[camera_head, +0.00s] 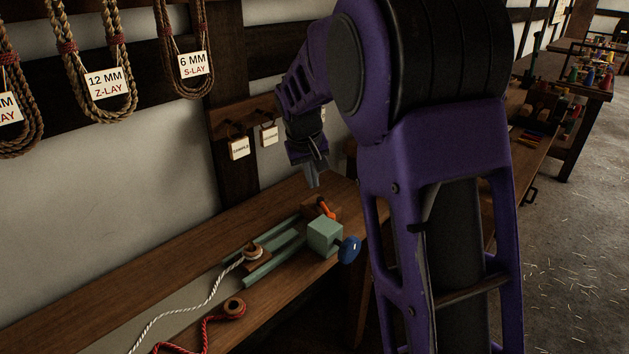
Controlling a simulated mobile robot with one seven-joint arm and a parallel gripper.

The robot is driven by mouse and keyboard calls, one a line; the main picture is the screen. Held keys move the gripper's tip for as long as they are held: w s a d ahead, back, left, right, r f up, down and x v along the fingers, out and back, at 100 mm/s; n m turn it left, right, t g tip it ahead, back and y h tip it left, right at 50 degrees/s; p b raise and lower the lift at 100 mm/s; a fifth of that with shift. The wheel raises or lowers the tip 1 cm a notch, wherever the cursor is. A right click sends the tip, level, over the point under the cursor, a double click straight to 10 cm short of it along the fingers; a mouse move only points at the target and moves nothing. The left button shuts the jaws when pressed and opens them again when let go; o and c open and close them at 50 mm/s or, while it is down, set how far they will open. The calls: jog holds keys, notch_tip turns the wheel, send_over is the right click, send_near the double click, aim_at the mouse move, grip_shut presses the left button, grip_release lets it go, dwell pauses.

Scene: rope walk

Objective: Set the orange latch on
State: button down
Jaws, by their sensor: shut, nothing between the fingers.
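The orange latch (326,209) is a small lever on a wooden block at the far end of a green rail device (271,249) on the bench. It stands tilted, behind the green box (325,236) with the blue knob (350,249). My gripper (313,182) points down above and slightly left of the latch, apart from it as far as I can see. Its fingers are shut and hold nothing. My own arm fills the middle right of the view and stands in front of the bench's right part. Whether the latch is on or off I cannot tell.
A white rope (184,309) runs from a wooden piece on the rails. A red rope (199,334) with a wooden ring (234,308) lies nearer. Rope coils and small tags (239,148) hang on the wall behind. Bare wooden bench (110,299) lies left of the device.

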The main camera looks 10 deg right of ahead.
aim_at(325, 211)
jog(key=x, duration=0.3)
jog(key=b+x, duration=0.1)
jog(key=x, duration=0.2)
jog(key=d+x, duration=0.1)
jog(key=x, duration=0.2)
jog(key=shift+s+d+f, duration=0.15)
jog(key=shift+s+f, duration=0.1)
jog(key=shift+w+d+f, duration=0.1)
jog(key=shift+d+f, duration=0.15)
jog(key=shift+f, duration=0.15)
